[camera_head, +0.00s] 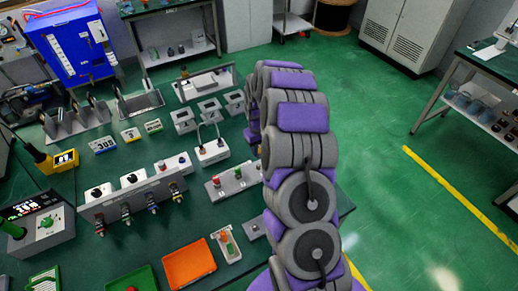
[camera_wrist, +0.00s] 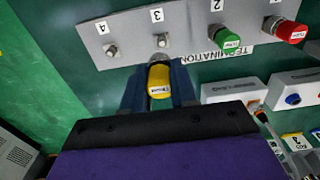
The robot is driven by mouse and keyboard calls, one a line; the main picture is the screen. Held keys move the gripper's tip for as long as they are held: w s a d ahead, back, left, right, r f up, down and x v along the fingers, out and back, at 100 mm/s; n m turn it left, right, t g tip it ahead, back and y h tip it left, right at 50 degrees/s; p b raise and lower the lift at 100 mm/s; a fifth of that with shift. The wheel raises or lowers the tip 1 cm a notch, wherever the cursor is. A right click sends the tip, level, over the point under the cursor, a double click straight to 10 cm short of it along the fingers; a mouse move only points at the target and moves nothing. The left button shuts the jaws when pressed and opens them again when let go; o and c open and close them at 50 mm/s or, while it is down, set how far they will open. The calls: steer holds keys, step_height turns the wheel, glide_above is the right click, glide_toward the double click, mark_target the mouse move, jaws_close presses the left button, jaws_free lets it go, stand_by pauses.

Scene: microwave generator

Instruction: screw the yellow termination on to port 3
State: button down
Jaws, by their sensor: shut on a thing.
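The grey termination panel (camera_wrist: 135,37) spans the top of the wrist view, upside down, with ports numbered 4 to 1 from left to right. Port 3 (camera_wrist: 162,41) and port 4 (camera_wrist: 111,50) are bare metal connectors. A green termination (camera_wrist: 229,39) sits on port 2 and a red one (camera_wrist: 289,31) on port 1. My gripper (camera_wrist: 158,92) is shut on the yellow termination (camera_wrist: 159,82), whose metal end points at port 3, just short of it in the picture; I cannot tell the depth gap. In the head view the panel (camera_head: 229,184) is partly hidden behind my arm.
White boxes with connectors (camera_wrist: 235,91) stand right of my gripper. In the head view, an orange tray (camera_head: 189,262) and a long grey panel with hanging connectors (camera_head: 130,195) lie left on the green bench. Green floor (camera_head: 385,215) is open to the right.

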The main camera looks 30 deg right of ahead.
mark_target(258, 165)
steer(key=shift+a, duration=0.35)
steer(key=shift+f, duration=0.15)
steer(key=shift+d+f+b, duration=0.15)
steer(key=shift+f+b, duration=0.1)
steer(key=shift+f, duration=0.3)
steer(key=shift+d+f+b, duration=0.15)
steer(key=shift+f+b, duration=0.05)
steer(key=shift+f, duration=0.35)
steer(key=shift+a+f+b, duration=0.2)
steer(key=shift+f+b, duration=0.3)
steer(key=shift+f, duration=1.2)
steer(key=shift+d, duration=0.1)
steer(key=shift+s+p, duration=0.1)
steer(key=shift+p, duration=0.55)
steer(key=shift+f, duration=0.4)
stand_by(0.5)
steer(key=c, duration=0.8)
jaws_free()
